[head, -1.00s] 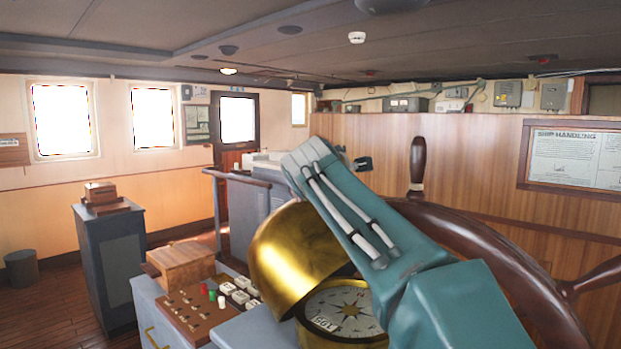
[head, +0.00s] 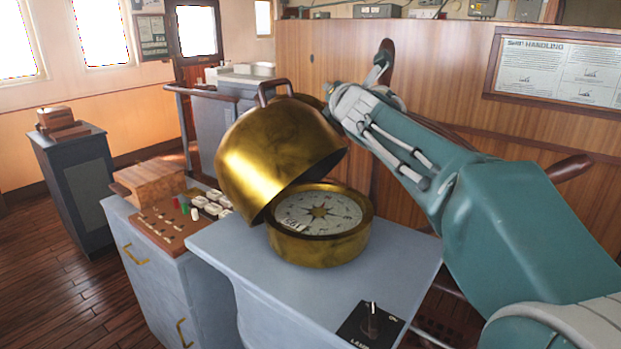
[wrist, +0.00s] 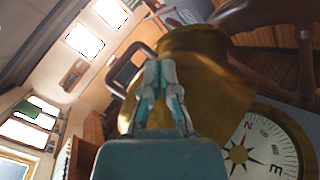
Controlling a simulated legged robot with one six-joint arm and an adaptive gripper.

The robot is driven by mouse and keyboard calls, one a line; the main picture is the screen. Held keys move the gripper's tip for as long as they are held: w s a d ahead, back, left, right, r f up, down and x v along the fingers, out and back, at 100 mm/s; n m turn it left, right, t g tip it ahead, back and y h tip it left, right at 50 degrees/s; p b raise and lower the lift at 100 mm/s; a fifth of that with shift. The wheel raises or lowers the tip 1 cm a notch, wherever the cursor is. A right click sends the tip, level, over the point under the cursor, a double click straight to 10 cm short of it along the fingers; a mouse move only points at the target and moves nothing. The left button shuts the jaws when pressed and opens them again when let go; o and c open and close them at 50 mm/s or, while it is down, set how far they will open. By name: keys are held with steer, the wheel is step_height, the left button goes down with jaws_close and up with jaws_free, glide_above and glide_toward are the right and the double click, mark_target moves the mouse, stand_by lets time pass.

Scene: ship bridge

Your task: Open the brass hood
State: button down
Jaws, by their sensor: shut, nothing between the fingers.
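The brass hood (head: 262,150) is tilted up and to the left over the brass compass (head: 330,248), whose dial shows largely uncovered. The dark handle (head: 275,86) stands at the hood's top. The hood also fills the middle of the wrist view (wrist: 205,70), with the compass dial (wrist: 262,150) at lower right. My arm comes in from the right in the head view and ends behind the hood's upper right side, where the fingers are hidden. In the wrist view my gripper (wrist: 160,70) is shut and empty, in front of the hood; contact cannot be told.
A console with switches (head: 165,220) and a wooden box (head: 148,180) is to the left. The ship's wheel (head: 565,168) is behind my arm. Open floor lies at left.

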steer(key=s+d+f+n+g+y, duration=0.3)
steer(key=s+f+n+g+y, duration=0.1)
steer(key=s+f+n, duration=0.4)
steer(key=s+d+f+n+g+y, duration=0.4)
steer(key=s+f+n+y, duration=0.1)
steer(key=s+f+n, duration=0.3)
steer(key=shift+m, duration=0.4)
steer(key=x, duration=0.6)
steer(key=f+x, duration=0.1)
steer(key=x, duration=0.3)
steer(key=shift+s+a, duration=0.25)
steer(key=shift+s, duration=0.05)
steer(key=shift+w+a+r, duration=0.4)
steer(key=shift+a+r, duration=0.2)
steer(key=shift+r, duration=0.1)
steer(key=shift+w+a+r, duration=0.45)
steer(key=shift+a+r, duration=0.1)
steer(key=shift+r, duration=0.1)
